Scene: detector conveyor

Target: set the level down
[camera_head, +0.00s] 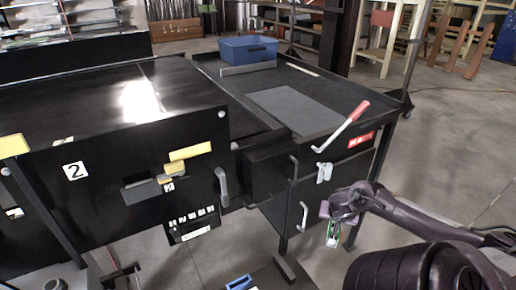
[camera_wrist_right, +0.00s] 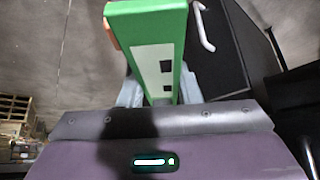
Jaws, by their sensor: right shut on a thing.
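The level is a green bar with a white face and dark windows. In the wrist view the level (camera_wrist_right: 150,55) stands out from between the fingers, its end toward the top. In the head view the level (camera_head: 333,236) hangs small below my right gripper (camera_head: 338,217), at the right, in front of the workbench. My right gripper is shut on the level and holds it off the bench, lower than the bench top. My left gripper is not in view.
The black bench (camera_head: 235,85) carries a blue bin (camera_head: 248,49), a grey mat (camera_head: 298,109) and a red-handled bar (camera_head: 342,127) at its right edge. Hooked handles (camera_head: 303,216) stick out from its front. Bare mat and bench top around it are free. Open floor lies right.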

